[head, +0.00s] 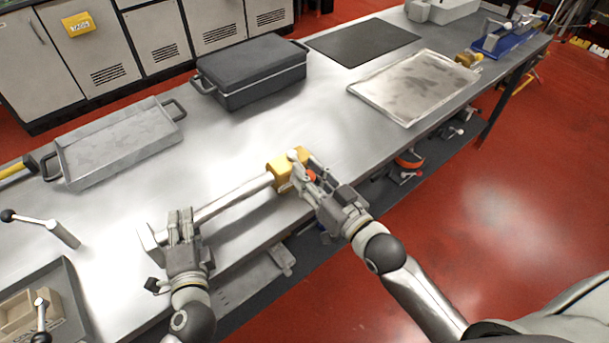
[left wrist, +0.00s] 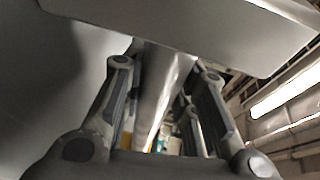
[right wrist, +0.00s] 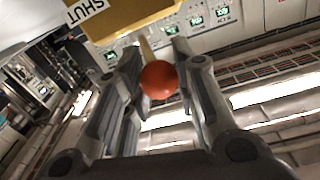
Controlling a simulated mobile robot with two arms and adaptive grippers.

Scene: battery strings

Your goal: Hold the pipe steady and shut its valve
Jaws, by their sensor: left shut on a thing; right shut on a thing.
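The silver pipe (head: 235,197) runs diagonally along the front part of the bench, with a yellow valve body (head: 284,170) at its right end. My left gripper (head: 181,220) is shut on the pipe near its left end; the left wrist view shows the pipe (left wrist: 165,90) between the fingers. My right gripper (head: 312,185) is at the valve, shut on the lever's red ball knob (right wrist: 158,80). The knob lies between the fingers in the right wrist view. The lever is largely hidden in the head view.
A grey bracket (head: 148,242) stands at the pipe's left end. Behind are an open grey tray (head: 75,180), a dark lidded case (head: 250,70), a black mat (head: 362,42) and a shallow metal tray (head: 385,108). The bench between the pipe and these is clear.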

